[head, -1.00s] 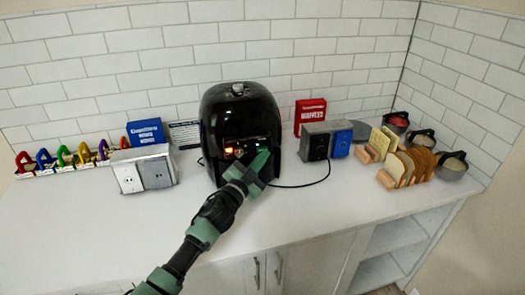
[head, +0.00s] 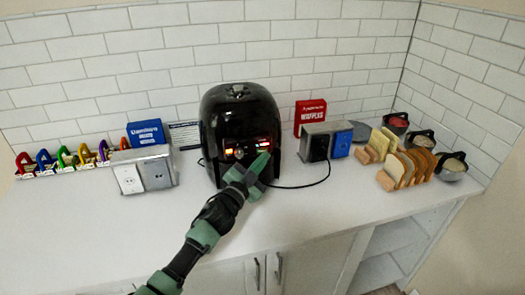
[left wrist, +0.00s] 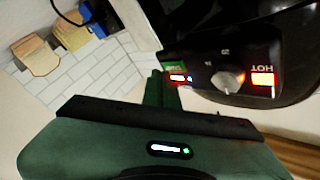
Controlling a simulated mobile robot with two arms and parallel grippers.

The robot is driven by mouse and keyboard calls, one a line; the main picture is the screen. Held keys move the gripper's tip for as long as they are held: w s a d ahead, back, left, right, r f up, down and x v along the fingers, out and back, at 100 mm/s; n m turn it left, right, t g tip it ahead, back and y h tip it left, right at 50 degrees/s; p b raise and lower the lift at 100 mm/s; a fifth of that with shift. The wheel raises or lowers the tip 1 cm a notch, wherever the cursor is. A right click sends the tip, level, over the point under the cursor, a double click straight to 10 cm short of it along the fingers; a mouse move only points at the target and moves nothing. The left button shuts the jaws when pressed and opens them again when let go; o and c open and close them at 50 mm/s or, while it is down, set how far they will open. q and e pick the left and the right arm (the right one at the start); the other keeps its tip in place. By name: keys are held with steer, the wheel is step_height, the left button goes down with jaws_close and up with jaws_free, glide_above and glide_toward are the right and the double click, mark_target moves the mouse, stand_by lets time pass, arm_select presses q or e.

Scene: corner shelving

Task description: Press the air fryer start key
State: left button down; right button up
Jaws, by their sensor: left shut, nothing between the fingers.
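The black air fryer (head: 240,112) stands on the white counter against the tiled wall. Its front panel has lit red and white marks. In the left wrist view the panel (left wrist: 205,72) shows sideways, with a round silver knob (left wrist: 228,82), a lit "HOT" sign (left wrist: 263,79), a green label (left wrist: 175,67) and a small lit red and white key (left wrist: 180,78). My left gripper (head: 262,160) is shut and empty, its tips at the right part of the panel. In the wrist view the fingertips (left wrist: 158,76) are right beside the lit key; contact cannot be told. My right gripper is out of view.
A grey outlet box (head: 129,178) and a blue box (head: 146,132) stand left of the fryer. A red waffle box (head: 310,113), another outlet box (head: 315,143) and a bread rack (head: 387,181) stand to the right. A cable runs right from the fryer. The front counter is clear.

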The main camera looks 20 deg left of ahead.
arm_select(q)
steer(key=shift+s+d, duration=0.1)
steer(key=shift+s, duration=0.1)
steer(key=s+d, duration=0.1)
steer(key=s, duration=0.1)
steer(key=s+d+p, duration=0.1)
steer(key=s, duration=0.1)
steer(key=shift+d, duration=0.4)
stand_by(1.6)
